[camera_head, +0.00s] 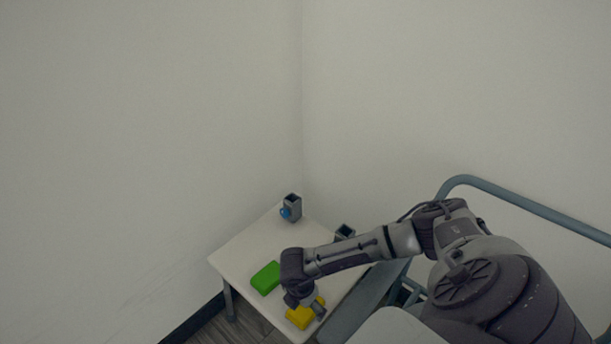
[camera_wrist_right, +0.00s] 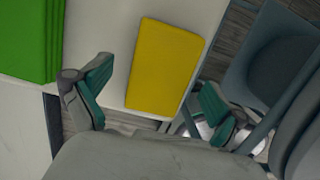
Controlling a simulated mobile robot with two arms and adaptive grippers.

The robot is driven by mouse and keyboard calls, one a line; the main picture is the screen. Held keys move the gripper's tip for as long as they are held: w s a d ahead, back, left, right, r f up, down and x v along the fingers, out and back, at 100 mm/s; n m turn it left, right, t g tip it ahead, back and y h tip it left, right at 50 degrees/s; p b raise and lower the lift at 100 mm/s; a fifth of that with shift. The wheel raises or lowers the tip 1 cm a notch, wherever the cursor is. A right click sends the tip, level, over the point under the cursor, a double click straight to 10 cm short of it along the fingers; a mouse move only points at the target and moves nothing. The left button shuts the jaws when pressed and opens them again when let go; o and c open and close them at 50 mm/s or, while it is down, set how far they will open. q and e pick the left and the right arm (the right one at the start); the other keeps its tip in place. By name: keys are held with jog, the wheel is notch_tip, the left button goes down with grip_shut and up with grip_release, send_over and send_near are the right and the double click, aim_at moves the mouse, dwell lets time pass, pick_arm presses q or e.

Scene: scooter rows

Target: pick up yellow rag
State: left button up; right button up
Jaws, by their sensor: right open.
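The yellow rag (camera_head: 301,316) lies flat on a small white table (camera_head: 240,251), near its front edge. My right gripper (camera_head: 305,303) is above the rag in the head view and hides part of it. In the right wrist view the rag (camera_wrist_right: 164,66) is a yellow rectangle ahead of the open right gripper (camera_wrist_right: 155,100). The fingers stand apart to either side of the rag's near end, with nothing held between them. I cannot tell how high the fingers are above the rag. My left gripper is not in view.
A green rag (camera_head: 266,278) lies left of the yellow one, and also shows in the wrist view (camera_wrist_right: 32,40). A grey holder with a blue part (camera_head: 291,208) stands at the table's back corner. A grey-blue chair (camera_wrist_right: 275,55) is close on the right. Walls border the corner.

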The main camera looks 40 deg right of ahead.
jog(key=c, duration=1.1)
jog(key=shift+r, duration=0.15)
jog(key=shift+c, duration=0.2)
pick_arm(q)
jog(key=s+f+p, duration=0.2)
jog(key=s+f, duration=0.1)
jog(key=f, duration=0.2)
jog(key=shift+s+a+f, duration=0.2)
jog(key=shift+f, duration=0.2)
pick_arm(e)
notch_tip(320, 180, up, 10)
